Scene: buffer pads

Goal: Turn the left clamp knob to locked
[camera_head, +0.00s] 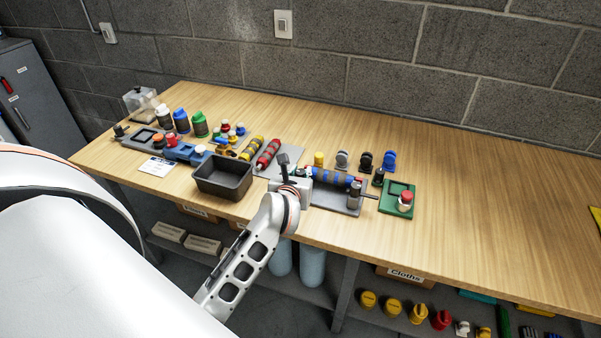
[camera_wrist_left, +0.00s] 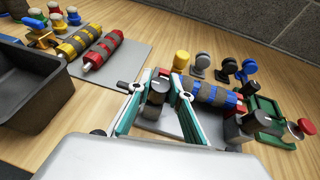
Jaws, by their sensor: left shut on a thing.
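A blue roller with dark bands (camera_head: 332,178) lies on a grey plate (camera_head: 338,205); the roller also shows in the wrist view (camera_wrist_left: 212,95). The left clamp knob (camera_wrist_left: 155,92) is dark grey and upright at the roller's left end. My left gripper (camera_head: 300,172) is over that end and hides most of the knob in the head view. In the wrist view, its teal-padded fingers (camera_wrist_left: 160,84) are shut on the knob, one on each side. The right clamp knob (camera_head: 354,190) stands at the roller's other end. My right gripper is out of view.
A black bin (camera_head: 222,177) stands just left of my left gripper. A yellow roller (camera_head: 252,148) and a red roller (camera_head: 268,154) lie behind it. A green base with a red button (camera_head: 404,199) is to the right. The table's right side is clear.

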